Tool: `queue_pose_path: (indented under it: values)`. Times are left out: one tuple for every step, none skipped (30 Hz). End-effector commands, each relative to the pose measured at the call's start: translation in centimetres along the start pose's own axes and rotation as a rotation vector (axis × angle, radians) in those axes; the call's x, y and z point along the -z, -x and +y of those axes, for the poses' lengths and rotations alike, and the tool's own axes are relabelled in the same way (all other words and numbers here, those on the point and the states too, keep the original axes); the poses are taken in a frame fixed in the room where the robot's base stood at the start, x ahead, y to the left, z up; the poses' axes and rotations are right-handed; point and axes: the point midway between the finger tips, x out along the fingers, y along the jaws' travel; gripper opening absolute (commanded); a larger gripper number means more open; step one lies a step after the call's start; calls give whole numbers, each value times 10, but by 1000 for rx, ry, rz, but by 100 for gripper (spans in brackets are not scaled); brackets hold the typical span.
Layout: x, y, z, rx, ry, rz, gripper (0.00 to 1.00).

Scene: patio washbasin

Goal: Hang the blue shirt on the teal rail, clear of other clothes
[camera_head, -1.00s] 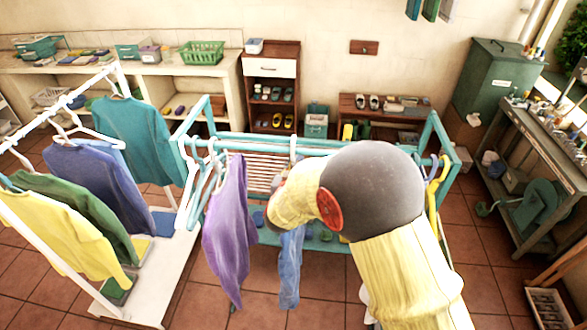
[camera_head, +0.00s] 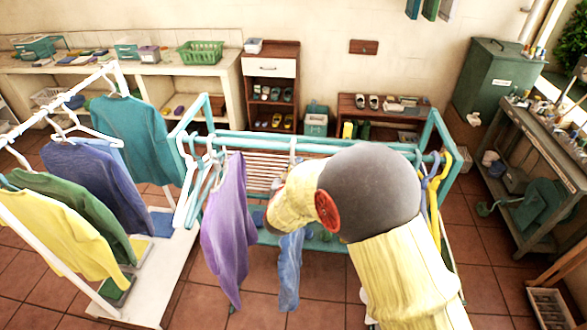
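The teal rail (camera_head: 320,145) runs across the middle of the view on a teal frame. A purple garment (camera_head: 226,230) hangs near its left end, beside several pale empty hangers (camera_head: 197,172). A blue garment (camera_head: 290,270) hangs below the rail just right of the purple one; its upper part is mostly hidden behind my arm, so I cannot tell if it is the shirt. A pale hanger top shows above it at the rail. My gripper is hidden behind my own yellow and grey arm, so its fingers and what they hold do not show.
A white rack (camera_head: 62,105) at left holds yellow, green, dark blue and teal shirts. Yellow and blue hangers (camera_head: 437,172) hang at the teal rail's right end. A shoe cabinet (camera_head: 271,62) and low shelf stand behind. A workbench (camera_head: 545,150) stands at right.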

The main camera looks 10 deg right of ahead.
Motion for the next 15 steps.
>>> queue_pose_path:
  values:
    - [0, -1, 0, 0, -1, 3, 0]
    - [0, -1, 0, 0, -1, 3, 0]
    - [-1, -1, 0, 0, -1, 3, 0]
    - [-1, -1, 0, 0, -1, 3, 0]
    - [-1, -1, 0, 0, -1, 3, 0]
    - [0, -1, 0, 0, -1, 3, 0]
    - [0, -1, 0, 0, -1, 3, 0]
    - [0, -1, 0, 0, -1, 3, 0]
    - [0, -1, 0, 0, -1, 3, 0]
    - [0, -1, 0, 0, -1, 3, 0]
    - [0, -1, 0, 0, -1, 3, 12]
    - [0, -1, 0, 0, -1, 3, 14]
    - [0, -1, 0, 0, -1, 3, 16]
    - [-1, -1, 0, 0, -1, 3, 18]
    - [-1, -1, 0, 0, -1, 2, 20]
